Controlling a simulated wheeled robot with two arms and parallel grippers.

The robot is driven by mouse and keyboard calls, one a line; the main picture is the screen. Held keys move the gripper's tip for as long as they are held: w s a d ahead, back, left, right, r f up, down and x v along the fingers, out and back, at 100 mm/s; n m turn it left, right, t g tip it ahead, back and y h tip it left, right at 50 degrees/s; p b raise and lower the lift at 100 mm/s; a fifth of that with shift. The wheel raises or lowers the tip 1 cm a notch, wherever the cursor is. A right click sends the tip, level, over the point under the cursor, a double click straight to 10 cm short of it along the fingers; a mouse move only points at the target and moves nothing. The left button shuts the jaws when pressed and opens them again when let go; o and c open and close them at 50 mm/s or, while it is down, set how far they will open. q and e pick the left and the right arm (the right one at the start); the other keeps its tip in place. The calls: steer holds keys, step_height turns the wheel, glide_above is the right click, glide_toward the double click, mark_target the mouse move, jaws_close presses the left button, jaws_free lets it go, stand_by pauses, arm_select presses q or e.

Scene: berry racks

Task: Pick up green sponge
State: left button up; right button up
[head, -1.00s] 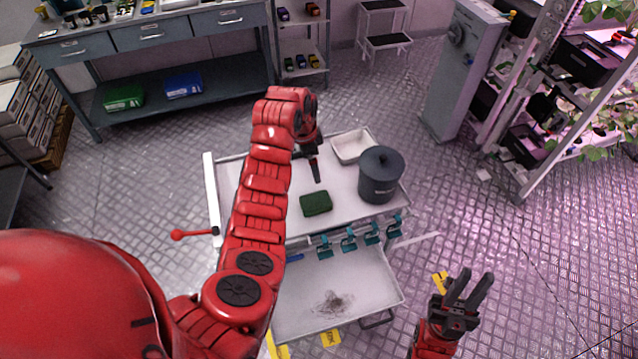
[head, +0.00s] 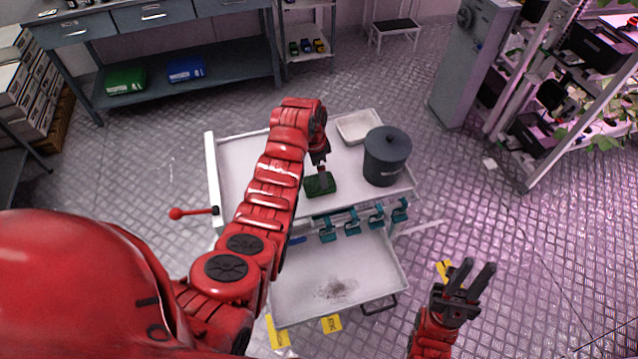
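The green sponge (head: 320,185) lies on the upper tray of the white cart (head: 237,177), near its front edge. My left gripper (head: 321,176) points down at the sponge from above, its fingertips at or just over the sponge's top. The wrist and the small size hide whether the fingers are apart or closed on it. My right gripper (head: 470,277) is empty, its two fingers spread, in the air to the right of the cart's lower tray.
A dark lidded pot (head: 387,157) stands right of the sponge. A white bin (head: 358,126) sits behind it. Several teal clamps (head: 351,222) hang along the cart's front edge. The lower tray (head: 369,268) holds a dark dirt patch. Open floor lies to the right.

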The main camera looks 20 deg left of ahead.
mark_target(318, 181)
arm_select(q)
steer(key=f, duration=0.1)
steer(key=f+p, duration=0.2)
steer(key=shift+s+a, duration=0.1)
steer(key=shift+s, duration=0.15)
steer(key=shift+f, duration=0.65)
steer(key=shift+w+f, duration=0.1)
steer(key=shift+f, duration=0.25)
steer(key=shift+c, duration=0.3)
steer(key=c, duration=1.1)
steer(key=shift+r, duration=0.15)
